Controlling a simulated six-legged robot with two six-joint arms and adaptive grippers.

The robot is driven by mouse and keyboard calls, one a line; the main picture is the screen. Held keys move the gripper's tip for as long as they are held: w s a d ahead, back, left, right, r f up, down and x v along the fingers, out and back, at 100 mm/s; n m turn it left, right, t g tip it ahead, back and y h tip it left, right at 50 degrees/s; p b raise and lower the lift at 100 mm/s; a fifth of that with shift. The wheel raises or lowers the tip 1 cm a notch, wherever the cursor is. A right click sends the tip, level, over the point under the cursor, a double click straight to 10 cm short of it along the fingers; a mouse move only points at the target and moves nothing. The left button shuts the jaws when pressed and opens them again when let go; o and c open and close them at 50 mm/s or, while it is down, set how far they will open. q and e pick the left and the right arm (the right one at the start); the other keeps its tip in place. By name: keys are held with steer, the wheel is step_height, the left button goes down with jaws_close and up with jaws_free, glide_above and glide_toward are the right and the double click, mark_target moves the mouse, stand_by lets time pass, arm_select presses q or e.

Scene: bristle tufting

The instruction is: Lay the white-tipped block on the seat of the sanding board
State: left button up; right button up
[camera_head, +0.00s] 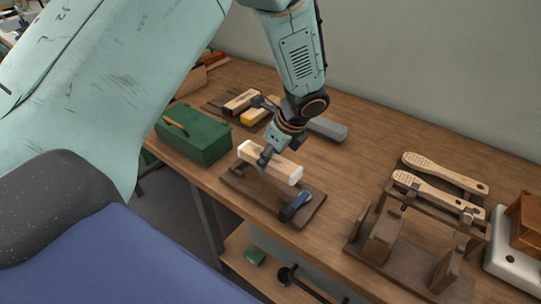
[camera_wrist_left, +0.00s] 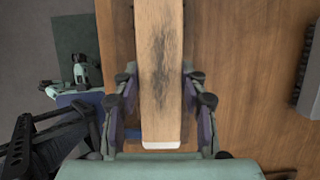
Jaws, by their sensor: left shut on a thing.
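The white-tipped block (camera_head: 276,167) is a pale wooden bar with a white end. My left gripper (camera_head: 265,158) is shut on it near its middle and comes down from above. The sanding board (camera_head: 257,193) is a dark brown plate near the table's front edge, with a dark and blue clamp-like part at its right end. The block is over the board, and I cannot tell whether it touches the seat. In the left wrist view the block (camera_wrist_left: 160,70) runs lengthwise between the fingers, white end towards the palm. My right gripper is not in view.
A green box (camera_head: 196,137) stands left of the board. Behind are a dark mat with other blocks (camera_head: 240,101) and a grey block (camera_head: 327,129). At right are a wooden fixture (camera_head: 383,237), two brush bodies (camera_head: 445,173) and a white tray (camera_head: 509,262).

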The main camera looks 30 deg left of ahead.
arm_select(q)
steer(key=shift+s+f, duration=0.1)
steer(key=shift+f, duration=0.15)
steer(key=shift+s+r, duration=0.15)
steer(key=shift+s, duration=0.05)
steer(key=shift+w+f, duration=0.2)
steer(key=shift+w, duration=0.1)
steer(key=shift+s+r, duration=0.2)
steer(key=shift+s, duration=0.05)
steer(key=shift+w+f, duration=0.2)
steer(key=shift+w, duration=0.05)
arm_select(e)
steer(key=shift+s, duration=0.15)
arm_select(q)
steer(key=shift+s+r, duration=0.15)
steer(key=shift+s, duration=0.05)
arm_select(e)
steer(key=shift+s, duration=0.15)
arm_select(q)
steer(key=shift+w+p, duration=0.15)
steer(key=shift+p, duration=0.3)
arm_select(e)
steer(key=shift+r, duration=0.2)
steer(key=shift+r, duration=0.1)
